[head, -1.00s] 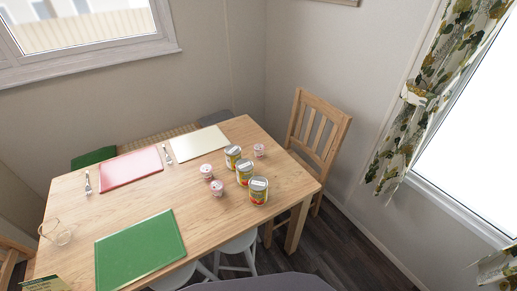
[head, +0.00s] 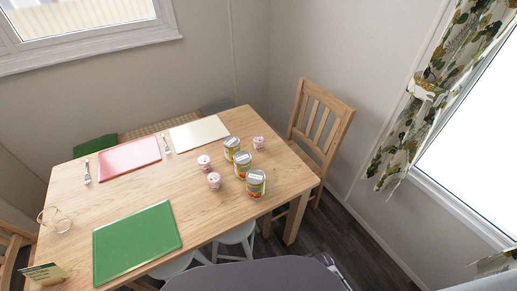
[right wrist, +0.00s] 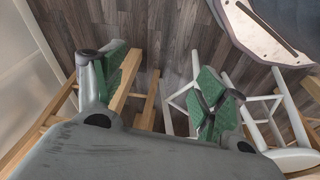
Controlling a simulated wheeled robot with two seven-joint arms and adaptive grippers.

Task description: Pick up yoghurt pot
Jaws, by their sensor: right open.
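Three small pink-and-white yoghurt pots stand upright on the wooden table (head: 150,196). One yoghurt pot (head: 204,162) and a second yoghurt pot (head: 214,180) are left of the tins; a third yoghurt pot (head: 258,142) is at the right, near the table's far right edge. My right gripper (right wrist: 165,88) is open and empty in the right wrist view, its green-padded fingers wide apart above the floor and away from the pots. My left gripper is in neither view.
Three tins stand among the pots: a far tin (head: 232,148), a middle tin (head: 242,164) and a near tin (head: 256,184). Green (head: 136,243), pink (head: 130,156) and cream (head: 199,133) mats lie flat. A wooden chair (head: 322,130) stands right of the table. Stools are underneath.

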